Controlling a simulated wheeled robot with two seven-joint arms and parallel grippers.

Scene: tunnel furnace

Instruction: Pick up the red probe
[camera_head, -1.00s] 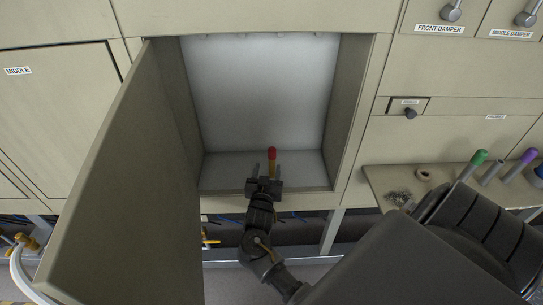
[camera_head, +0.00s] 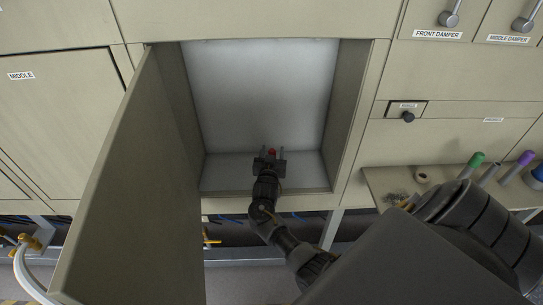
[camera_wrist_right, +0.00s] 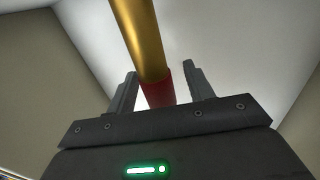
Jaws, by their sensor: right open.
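The red probe (camera_head: 272,151) stands inside the open furnace compartment (camera_head: 262,105). In the head view only its red end shows; the rest is hidden behind my gripper. The right wrist view shows its gold shaft (camera_wrist_right: 139,38) and red part (camera_wrist_right: 158,94). My right gripper (camera_head: 271,154) reaches into the compartment with its jaws open. Its two fingers (camera_wrist_right: 159,78) lie on either side of the red part, with a visible gap at each side. My left gripper is not in view.
The compartment's open door (camera_head: 125,190) stands at left. At right, a shelf (camera_head: 385,185) holds a green-topped probe (camera_head: 477,159), a purple-topped one (camera_head: 526,158), a blue-topped one (camera_head: 539,173) and a ring (camera_head: 423,177). My own dark arm fills the lower right.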

